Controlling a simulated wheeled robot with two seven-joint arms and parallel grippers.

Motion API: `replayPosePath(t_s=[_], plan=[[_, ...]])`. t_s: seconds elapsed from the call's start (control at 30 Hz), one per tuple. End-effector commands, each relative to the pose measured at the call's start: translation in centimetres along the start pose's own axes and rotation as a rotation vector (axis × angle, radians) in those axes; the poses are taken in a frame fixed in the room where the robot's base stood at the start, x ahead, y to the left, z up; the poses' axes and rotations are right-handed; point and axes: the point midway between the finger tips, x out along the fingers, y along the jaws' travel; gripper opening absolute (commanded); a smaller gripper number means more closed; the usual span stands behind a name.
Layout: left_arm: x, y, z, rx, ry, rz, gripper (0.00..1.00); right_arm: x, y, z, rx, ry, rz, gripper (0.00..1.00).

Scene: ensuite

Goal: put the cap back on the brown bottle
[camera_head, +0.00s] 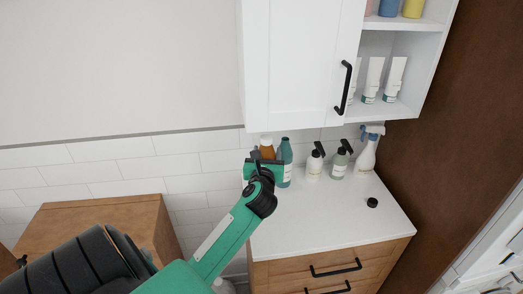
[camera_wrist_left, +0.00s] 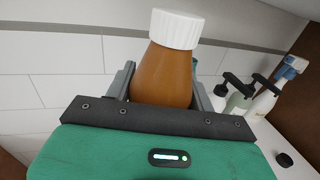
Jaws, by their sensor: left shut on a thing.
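The brown bottle (camera_head: 267,152) is at the back left of the white counter, beside a teal bottle. In the left wrist view the brown bottle (camera_wrist_left: 163,77) is large and close, with a white ribbed cap (camera_wrist_left: 175,29) on its top. My left gripper (camera_head: 262,164) is shut on the brown bottle, with a finger on each side of it in the left wrist view. The bottle's base is hidden behind the gripper, so I cannot tell whether it touches the counter. My right gripper is in neither view.
A small black round thing (camera_head: 372,202) lies alone on the white counter (camera_head: 318,226). A teal bottle (camera_head: 286,160), two pump bottles (camera_head: 313,166) (camera_head: 339,163) and a spray bottle (camera_head: 366,154) stand along the back. A white wall cabinet (camera_head: 299,62) hangs above. The counter's front is clear.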

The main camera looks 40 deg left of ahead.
Motion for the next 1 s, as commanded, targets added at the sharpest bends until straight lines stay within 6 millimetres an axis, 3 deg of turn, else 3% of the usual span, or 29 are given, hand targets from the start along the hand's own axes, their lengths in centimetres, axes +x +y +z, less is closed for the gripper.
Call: replayPosePath(t_s=[0.2,0.43,0.63,1.0], plan=[[5.5,1.5,0.5,0.001,-0.003,0.003,0.0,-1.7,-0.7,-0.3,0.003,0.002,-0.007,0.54],[10.0,2.7,0.5,-0.001,-0.003,0.001,0.0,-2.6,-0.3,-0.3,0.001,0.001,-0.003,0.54],[9.9,2.6,-2.5,-0.002,0.0,0.0,0.0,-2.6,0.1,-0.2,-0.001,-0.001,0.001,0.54],[9.9,2.6,-3.0,-0.002,-0.003,0.0,0.0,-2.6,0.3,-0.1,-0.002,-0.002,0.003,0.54]])
